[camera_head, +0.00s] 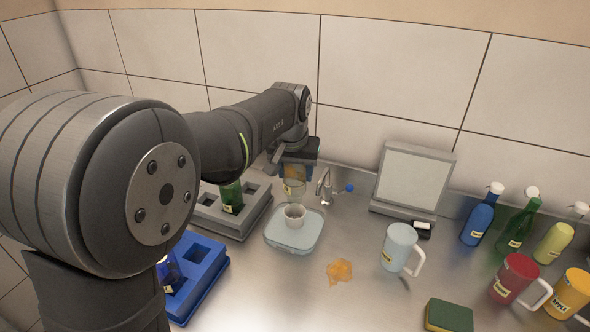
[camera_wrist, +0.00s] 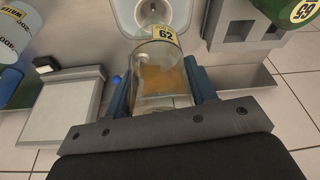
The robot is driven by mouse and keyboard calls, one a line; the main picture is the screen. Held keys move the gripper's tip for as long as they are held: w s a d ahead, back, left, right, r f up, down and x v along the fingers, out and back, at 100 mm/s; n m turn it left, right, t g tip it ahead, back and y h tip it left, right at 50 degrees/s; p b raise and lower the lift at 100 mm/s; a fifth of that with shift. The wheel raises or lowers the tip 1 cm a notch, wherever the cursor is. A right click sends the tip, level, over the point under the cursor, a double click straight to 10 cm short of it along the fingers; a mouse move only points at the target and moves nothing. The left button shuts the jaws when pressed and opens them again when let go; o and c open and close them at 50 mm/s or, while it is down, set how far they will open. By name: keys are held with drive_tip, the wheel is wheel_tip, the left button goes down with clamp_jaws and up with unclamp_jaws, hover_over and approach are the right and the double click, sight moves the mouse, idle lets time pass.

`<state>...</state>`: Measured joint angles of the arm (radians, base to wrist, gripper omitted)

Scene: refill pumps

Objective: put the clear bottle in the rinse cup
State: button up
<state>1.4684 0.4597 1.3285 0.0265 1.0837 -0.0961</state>
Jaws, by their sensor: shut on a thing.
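My gripper (camera_head: 296,167) is shut on the clear bottle (camera_head: 294,187), which shows amber inside. In the wrist view the clear bottle (camera_wrist: 160,75) sits between the two blue fingers of my gripper (camera_wrist: 160,90), its yellow label reading 62.
A grey rack (camera_head: 222,221) with a green bottle (camera_head: 231,195) stands left of the tray, a blue rack (camera_head: 203,280) in front. A tap (camera_head: 325,188) is close on the right. A pale mug (camera_head: 398,245), amber spill (camera_head: 340,271), sponge (camera_head: 449,315) and screen (camera_head: 411,178) lie further right.

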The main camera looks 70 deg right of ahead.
sight(295, 188)
drive_tip(key=shift+f, duration=1.4)
drive_tip(key=shift+f, duration=0.1)
drive_tip(key=shift+f, duration=0.7)
drive_tip(key=shift+f, duration=0.6)
drive_tip(key=o, duration=1.1)
drive_tip(key=shift+o, duration=0.2)
drive_tip(key=shift+r, duration=4.45)
